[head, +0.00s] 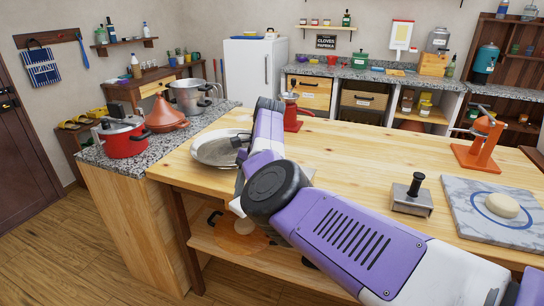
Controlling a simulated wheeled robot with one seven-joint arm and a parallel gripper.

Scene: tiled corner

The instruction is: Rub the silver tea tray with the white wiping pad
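The silver tea tray (204,154) is a round, shiny dish lying on the wooden table's left end, beside the granite counter. My purple and white arm crosses the picture and covers the tray's right side. A dark part that looks like my gripper (241,141) shows at the tray's right, over or near its rim. Its fingers are too small and hidden to tell whether they are open or shut. I cannot make out the white wiping pad; it may be hidden by my arm or gripper.
A red pot (123,137), an orange tagine (165,115) and a steel pot (190,96) stand on the granite counter. A red grinder (291,114) stands behind my arm. A metal block with a black knob (411,198), a marble board (478,222) with dough and an orange press (482,142) stand right.

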